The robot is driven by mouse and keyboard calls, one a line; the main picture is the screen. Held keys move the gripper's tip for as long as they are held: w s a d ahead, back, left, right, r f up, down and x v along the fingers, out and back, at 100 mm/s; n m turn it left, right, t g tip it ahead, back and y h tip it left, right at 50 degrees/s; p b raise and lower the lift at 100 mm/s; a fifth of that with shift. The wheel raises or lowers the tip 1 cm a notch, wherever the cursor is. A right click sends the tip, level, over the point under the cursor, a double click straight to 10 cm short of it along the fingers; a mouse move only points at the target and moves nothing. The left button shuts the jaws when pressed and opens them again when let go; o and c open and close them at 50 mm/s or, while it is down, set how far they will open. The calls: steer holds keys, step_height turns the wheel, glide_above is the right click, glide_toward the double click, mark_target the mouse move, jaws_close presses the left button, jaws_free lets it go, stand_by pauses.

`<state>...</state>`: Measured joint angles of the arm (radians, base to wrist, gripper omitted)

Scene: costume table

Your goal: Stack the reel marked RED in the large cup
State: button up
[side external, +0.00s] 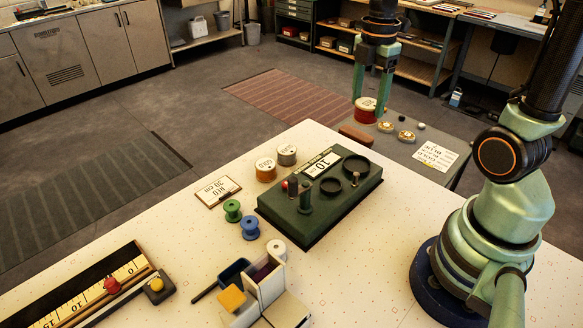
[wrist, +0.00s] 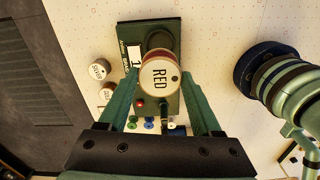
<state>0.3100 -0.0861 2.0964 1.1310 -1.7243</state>
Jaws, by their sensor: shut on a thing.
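My gripper (side external: 368,104) is shut on the red reel (side external: 365,113), its white top marked RED, and holds it in the air. In the wrist view the reel (wrist: 158,74) sits upright between my two fingers (wrist: 159,80). In the wrist view a dark round cup (wrist: 158,39) on the block shows just above the reel, and the reel hides part of the block.
Gold (side external: 265,166) and silver (side external: 286,150) reels stand behind the block. Green (side external: 232,208), blue (side external: 250,227) and white (side external: 276,248) reels stand left of it. Small posts (side external: 305,192) rise from the block. A brown oblong (side external: 356,136) lies near the far table corner.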

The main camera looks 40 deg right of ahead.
step_height(320, 180, down, 12)
steer(key=shift+f, duration=0.2)
steer(key=shift+f, duration=0.1)
stand_by(0.3)
steer(key=shift+f, duration=0.2)
steer(key=o, duration=1.4)
